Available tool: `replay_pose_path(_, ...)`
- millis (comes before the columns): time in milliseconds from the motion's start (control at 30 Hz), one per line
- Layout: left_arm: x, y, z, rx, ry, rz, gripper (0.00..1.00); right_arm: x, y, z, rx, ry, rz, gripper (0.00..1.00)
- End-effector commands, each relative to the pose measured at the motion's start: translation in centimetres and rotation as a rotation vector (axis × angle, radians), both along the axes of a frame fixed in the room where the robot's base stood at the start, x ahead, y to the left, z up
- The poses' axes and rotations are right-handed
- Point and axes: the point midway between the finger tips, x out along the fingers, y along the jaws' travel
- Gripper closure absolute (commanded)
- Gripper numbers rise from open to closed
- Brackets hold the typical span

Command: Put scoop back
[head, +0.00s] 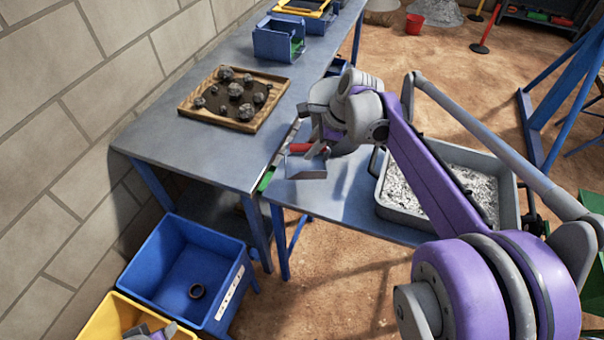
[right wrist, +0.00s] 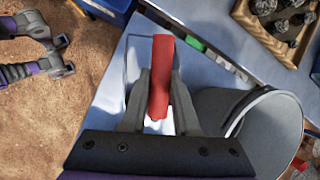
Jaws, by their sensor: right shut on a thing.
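The scoop has a red handle (head: 309,148) and a grey metal pan (head: 304,168). My right gripper (head: 327,143) is shut on the red handle, over the lower table near the joint with the higher table. In the right wrist view the handle (right wrist: 160,75) stands between the two fingers (right wrist: 158,105). The pan is partly hidden there, and I cannot tell whether it touches the table.
A grey tray (head: 408,212) of pale grains stands on the lower table, right of the scoop. A wooden tray (head: 191,112) of dark rocks lies on the higher table. A grey round container (right wrist: 282,128) is close beside my right gripper. A blue bin (head: 150,262) stands below left.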

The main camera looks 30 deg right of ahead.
Motion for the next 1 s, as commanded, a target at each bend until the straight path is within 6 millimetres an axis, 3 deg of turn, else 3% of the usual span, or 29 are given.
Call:
replay_pose_path(200, -0.1, 0.0, -0.5, 0.000, 0.002, 0.000, 0.50, 0.0, 0.1, -4.1, 0.000, 0.001, 0.001, 1.00)
replay_pose_path(567, -0.1, 0.0, -0.9, 0.000, 0.003, 0.000, 0.50, 0.0, 0.1, -8.3, 0.000, 0.001, 0.003, 1.00)
replay_pose_path(1000, -0.2, 0.0, -1.2, 0.000, 0.004, 0.000, 0.50, 0.0, 0.0, -9.1, 0.000, 0.001, 0.003, 1.00)
